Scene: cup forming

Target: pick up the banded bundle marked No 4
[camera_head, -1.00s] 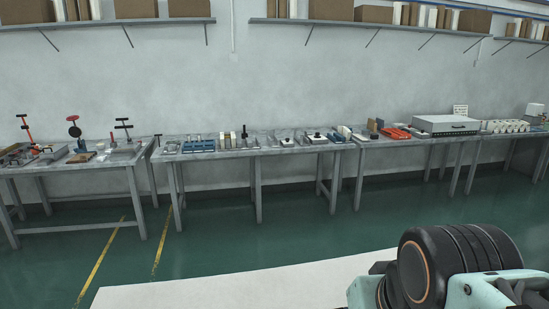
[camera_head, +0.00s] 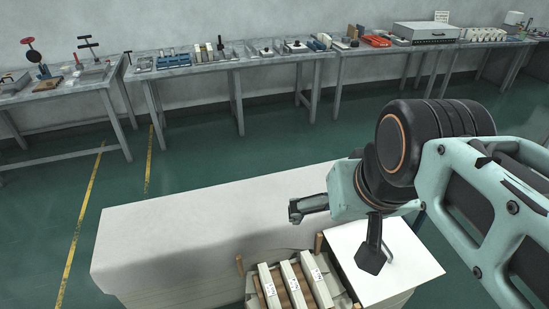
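Pale banded bundles (camera_head: 294,281) with brown strips between them lie side by side in a holder at the bottom centre. Each shows a small printed label, too small to read, so I cannot tell which is No 4. The lower ends of the bundles are cut off by the picture edge. My gripper (camera_head: 332,238) is above and behind the bundles, to their right. Its two dark fingers are spread well apart with nothing between them. One finger points left and the other points down in front of a white square panel (camera_head: 414,268).
A broad white-topped block (camera_head: 190,225) extends left and behind the holder, its top clear. Wooden pegs (camera_head: 240,265) stand at the holder's corners. Tool-laden benches (camera_head: 200,68) line the far wall. Green floor (camera_head: 215,145) with yellow lines lies between.

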